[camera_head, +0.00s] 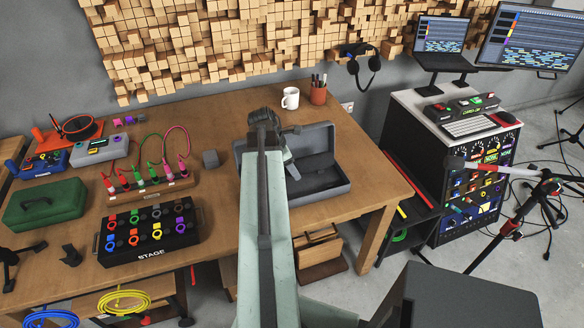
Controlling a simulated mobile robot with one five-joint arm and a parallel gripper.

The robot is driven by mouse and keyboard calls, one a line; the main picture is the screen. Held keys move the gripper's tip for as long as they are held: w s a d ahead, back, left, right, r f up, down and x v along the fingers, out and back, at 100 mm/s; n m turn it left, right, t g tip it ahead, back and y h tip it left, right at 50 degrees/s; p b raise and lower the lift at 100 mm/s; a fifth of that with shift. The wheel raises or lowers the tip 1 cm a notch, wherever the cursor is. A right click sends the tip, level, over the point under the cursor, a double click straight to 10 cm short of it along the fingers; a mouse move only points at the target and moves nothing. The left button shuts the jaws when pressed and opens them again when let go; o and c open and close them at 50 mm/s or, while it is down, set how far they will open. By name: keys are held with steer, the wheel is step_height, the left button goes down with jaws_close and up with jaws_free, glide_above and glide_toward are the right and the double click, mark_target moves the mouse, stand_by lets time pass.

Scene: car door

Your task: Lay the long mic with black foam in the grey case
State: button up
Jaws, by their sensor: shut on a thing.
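The grey case (341,186) lies open on the right part of the table, with its lid at the back and a dark interior. My arm reaches up the middle of the view and covers the case's left part. The end of my arm, with my gripper (293,172), points down at the left side of the case's opening and is small and partly hidden. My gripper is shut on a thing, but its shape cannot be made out. I cannot pick out the long mic with black foam for certain.
The wooden table (225,205) has some bare room left of my arm. A white mug (290,98) and a pen cup (318,95) stand behind the case. A black STAGE box (150,240) and a green case (45,205) are at left. A mic stand (515,220) is at right.

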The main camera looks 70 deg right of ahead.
mark_target(296, 188)
step_height(296, 188, down, 8)
steer(key=b, duration=0.7)
steer(key=shift+r, duration=0.1)
steer(key=shift+r, duration=0.1)
steer(key=o, duration=1.6)
steer(key=shift+o, duration=0.2)
steer(key=p+v, duration=0.7)
steer(key=v, duration=0.1)
steer(key=shift+r+p, duration=0.1)
steer(key=shift+p, duration=0.3)
